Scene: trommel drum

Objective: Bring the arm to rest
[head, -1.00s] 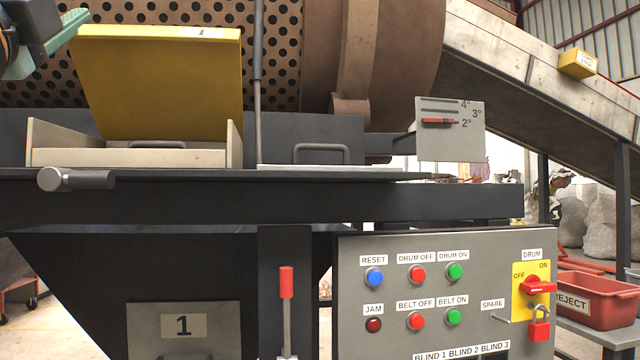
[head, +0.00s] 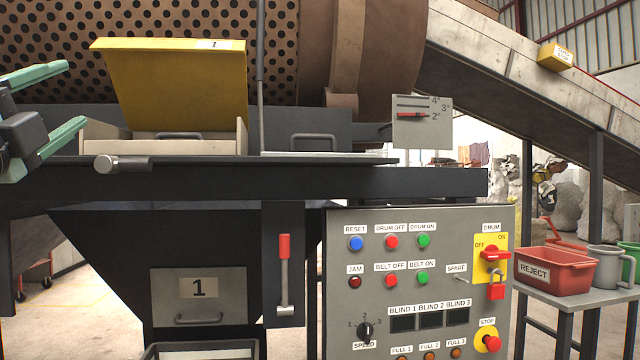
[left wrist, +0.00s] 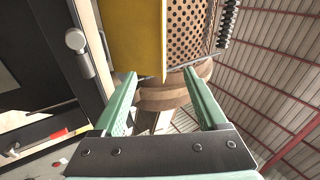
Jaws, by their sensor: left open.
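My left gripper (head: 66,102) comes in at the left edge of the head view, its two green fingers spread apart and empty. It is left of the raised yellow flap marked 1 (head: 178,90) and in front of the perforated drum (head: 200,22). In the left wrist view the open green fingers (left wrist: 158,95) show nothing between them but background, with the yellow flap (left wrist: 136,40) and the drum (left wrist: 188,30) beyond. My right gripper does not show.
A grey ledge with a round-ended handle (head: 122,163) lies below the gripper. The control panel (head: 350,290) stands at lower right. A red reject bin (head: 552,270) is on a side table. A sloping conveyor (head: 520,70) runs at upper right.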

